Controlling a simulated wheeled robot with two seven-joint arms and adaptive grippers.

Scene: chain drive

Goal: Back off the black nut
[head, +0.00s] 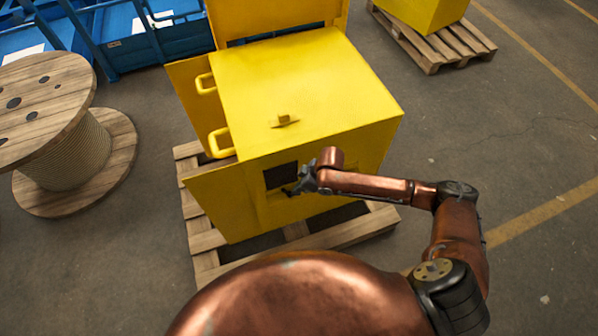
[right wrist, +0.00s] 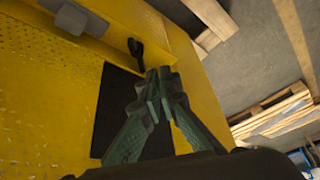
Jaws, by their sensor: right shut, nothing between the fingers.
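The yellow housing (head: 300,90) stands on a pallet, with a dark square opening (head: 281,175) in its near face. My right gripper (head: 291,191) is at that face, beside the lower right of the opening. In the right wrist view its fingers (right wrist: 158,82) are shut together and empty, in front of the dark opening (right wrist: 118,105). A small black piece (right wrist: 136,52) stands on the yellow metal just beyond the fingertips, apart from them in the picture. It may be the black nut, but its shape is not clear. My left gripper is not in view.
A grey block (right wrist: 72,18) sits on the yellow metal at upper left in the wrist view. The wooden pallet (head: 350,232) juts out below.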

